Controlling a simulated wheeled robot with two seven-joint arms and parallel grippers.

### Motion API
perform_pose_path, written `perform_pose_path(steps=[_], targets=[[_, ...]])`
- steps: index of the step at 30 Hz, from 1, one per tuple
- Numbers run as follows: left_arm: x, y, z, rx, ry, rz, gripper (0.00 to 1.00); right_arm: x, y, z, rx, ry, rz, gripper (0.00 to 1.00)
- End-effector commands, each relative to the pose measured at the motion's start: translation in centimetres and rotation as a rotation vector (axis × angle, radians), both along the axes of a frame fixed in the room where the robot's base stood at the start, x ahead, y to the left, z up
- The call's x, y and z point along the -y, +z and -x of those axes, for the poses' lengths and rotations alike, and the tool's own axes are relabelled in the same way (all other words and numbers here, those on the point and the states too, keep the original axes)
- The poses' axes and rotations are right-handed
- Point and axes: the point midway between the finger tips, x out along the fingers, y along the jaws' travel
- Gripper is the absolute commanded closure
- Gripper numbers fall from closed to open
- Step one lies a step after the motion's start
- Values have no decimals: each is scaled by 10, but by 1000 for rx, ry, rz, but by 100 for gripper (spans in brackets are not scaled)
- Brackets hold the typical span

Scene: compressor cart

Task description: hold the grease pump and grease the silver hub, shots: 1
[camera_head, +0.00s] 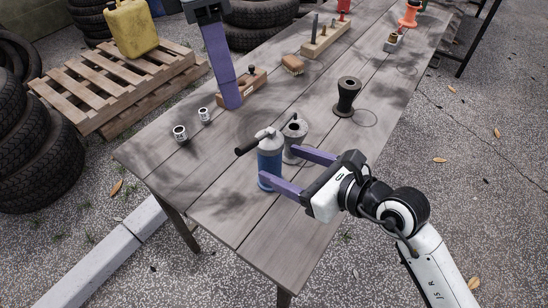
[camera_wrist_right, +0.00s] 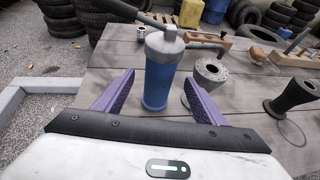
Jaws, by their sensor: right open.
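The grease pump (camera_head: 270,165), a blue cylinder with a grey cap and a black handle pointing left, stands upright on the table. It also shows in the right wrist view (camera_wrist_right: 158,85). My right gripper (camera_head: 279,164) is open, with its purple fingers on either side of the pump's blue body; whether either touches it I cannot tell. The silver hub (camera_head: 294,133) stands just behind the pump, and in the right wrist view (camera_wrist_right: 212,75) it is right of the pump. My left gripper (camera_head: 232,104) points down over the table near a wooden block; its opening is unclear.
A dark hub (camera_head: 347,97) stands right of the silver one. Two small metal cups (camera_head: 180,133), a brush (camera_head: 292,64) and a wooden block with pegs (camera_head: 325,40) are further back on the wooden table (camera_head: 215,170). The table's front left is clear.

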Motion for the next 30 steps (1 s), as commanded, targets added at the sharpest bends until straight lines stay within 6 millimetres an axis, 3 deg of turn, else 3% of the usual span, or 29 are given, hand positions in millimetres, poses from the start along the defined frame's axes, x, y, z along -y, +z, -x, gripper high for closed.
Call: perform_pose_path(steps=[15, 28, 30], targets=[[0, 0, 0, 0, 0, 0, 69, -54, -30, -53, 0, 0, -6, 36], [0, 0, 0, 0, 0, 0, 69, -60, -34, -59, -1, 0, -5, 36], [0, 0, 0, 0, 0, 0, 69, -60, -34, -59, -1, 0, -5, 47]])
